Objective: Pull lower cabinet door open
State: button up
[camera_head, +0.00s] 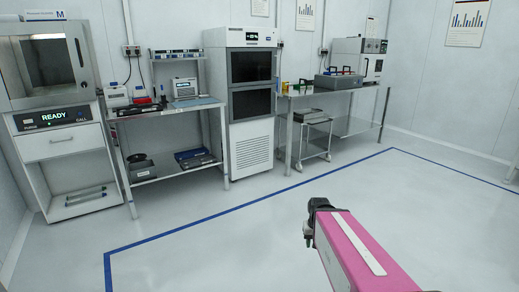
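A tall white cabinet (252,150) stands against the back wall, left of the picture's middle. It has an upper dark door (251,66), a lower dark door (251,103) and a white vented panel (252,148) below them. Both dark doors look shut. Which of these is the task's lower door I cannot tell. My arm, with a pink link, reaches in from the lower right. The black part at its far end (318,207) appears over the open floor, well in front of the cabinet and apart from it. The fingers are not clear.
A machine marked READY (54,116) stands at the left, with a drawer and open shelf. A metal bench (165,109) with instruments stands left of the cabinet. Another bench (345,97) and a small cart (316,136) are on its right. The blue-lined floor (220,245) is clear.

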aim_at(248, 103)
jog(key=i+u, duration=0.25)
jog(key=i, duration=1.7)
